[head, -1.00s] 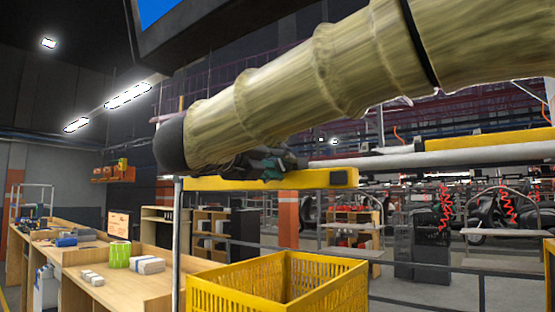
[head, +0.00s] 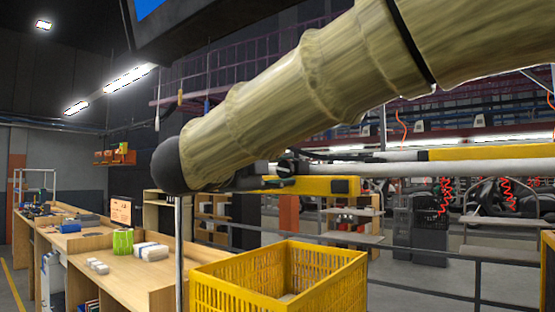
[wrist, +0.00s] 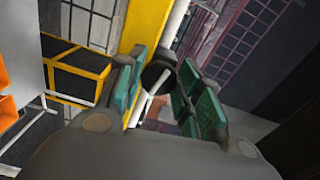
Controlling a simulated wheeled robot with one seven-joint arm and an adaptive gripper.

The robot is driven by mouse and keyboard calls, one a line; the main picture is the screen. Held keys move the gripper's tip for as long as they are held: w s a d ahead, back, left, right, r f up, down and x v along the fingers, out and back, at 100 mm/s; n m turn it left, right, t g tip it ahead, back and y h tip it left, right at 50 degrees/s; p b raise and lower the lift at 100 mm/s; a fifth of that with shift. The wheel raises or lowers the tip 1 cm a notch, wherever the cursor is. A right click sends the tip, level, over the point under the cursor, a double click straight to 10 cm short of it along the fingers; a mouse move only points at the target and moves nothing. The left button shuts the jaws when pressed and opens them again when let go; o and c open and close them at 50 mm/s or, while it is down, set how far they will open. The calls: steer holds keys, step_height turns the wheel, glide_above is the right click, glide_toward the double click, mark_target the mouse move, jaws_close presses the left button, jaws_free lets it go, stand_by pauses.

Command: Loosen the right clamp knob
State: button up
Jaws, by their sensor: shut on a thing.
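A round black knob (wrist: 157,76) shows between my finger pads in the wrist view, in front of a yellow bar (wrist: 143,30). My gripper (wrist: 160,88) has green-padded fingers on both sides of the knob and is shut on it. In the head view my gripper (head: 283,168) is small and dark, just above the yellow bar (head: 312,186), and partly hidden by my pale forearm. The knob cannot be made out there.
A yellow slatted crate (head: 226,293) stands below the bar. Wooden benches (head: 122,272) with small boxes run along the left. A pale rail (head: 420,169) runs right from near the gripper. A grey rail (head: 430,250) crosses behind the crate.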

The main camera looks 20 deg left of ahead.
steer(key=shift+n+p, duration=0.8)
steer(key=shift+n, duration=0.4)
steer(key=shift+f, duration=0.15)
steer(key=o, duration=1)
steer(key=shift+s, duration=0.1)
steer(key=v, duration=1.1)
steer(key=shift+s+a, duration=0.15)
steer(key=shift+s, duration=0.25)
